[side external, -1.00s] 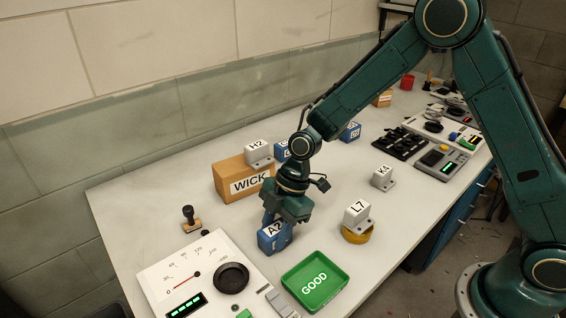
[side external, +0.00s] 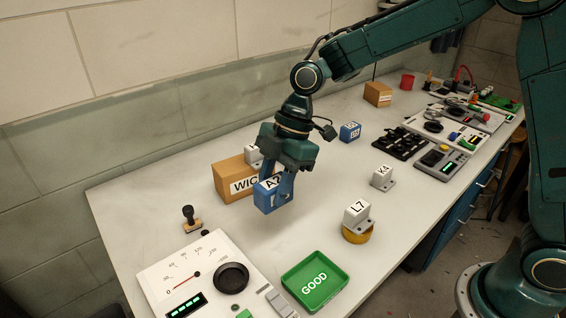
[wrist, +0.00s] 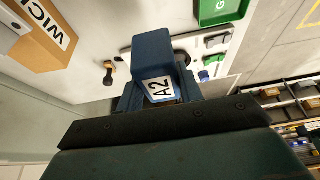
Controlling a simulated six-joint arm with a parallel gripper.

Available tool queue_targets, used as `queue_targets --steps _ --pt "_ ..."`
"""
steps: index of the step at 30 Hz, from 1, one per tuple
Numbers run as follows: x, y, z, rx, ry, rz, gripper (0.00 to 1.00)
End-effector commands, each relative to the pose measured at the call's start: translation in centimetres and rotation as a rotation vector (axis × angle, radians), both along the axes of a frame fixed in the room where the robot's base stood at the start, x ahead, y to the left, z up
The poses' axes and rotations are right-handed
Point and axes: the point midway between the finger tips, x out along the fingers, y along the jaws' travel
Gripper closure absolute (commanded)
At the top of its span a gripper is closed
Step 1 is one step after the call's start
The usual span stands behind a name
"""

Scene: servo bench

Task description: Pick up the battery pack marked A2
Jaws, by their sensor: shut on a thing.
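The blue battery pack marked A2 (side external: 266,200) is held above the bench in the side view, in front of the box marked WICK. My gripper (side external: 284,183) is shut on it from above. In the wrist view the pack (wrist: 152,52) stands out beyond the gripper, with its A2 label facing the camera. The fingers are partly hidden in the wrist view by the gripper body and the pack.
The cardboard WICK box (side external: 229,182) is close behind the pack, with a grey servo (side external: 253,156) on top, partly hidden. A green GOOD tray (side external: 289,276), a gauge panel (side external: 160,268), servo L7 (side external: 357,212) on a yellow ring (side external: 357,235), and servo K (side external: 382,177) stand around.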

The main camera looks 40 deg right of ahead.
Motion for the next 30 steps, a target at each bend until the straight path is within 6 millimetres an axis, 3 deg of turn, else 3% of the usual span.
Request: queue_targets --steps 6,12,30 --pt "0.1 0.0 4.2 0.001 -0.004 0.0 0.91" --pt "0.1 0.0 6.4 0.001 -0.002 -0.001 0.91" --pt "0.0 0.0 7.2 0.0 -0.001 0.0 0.91"
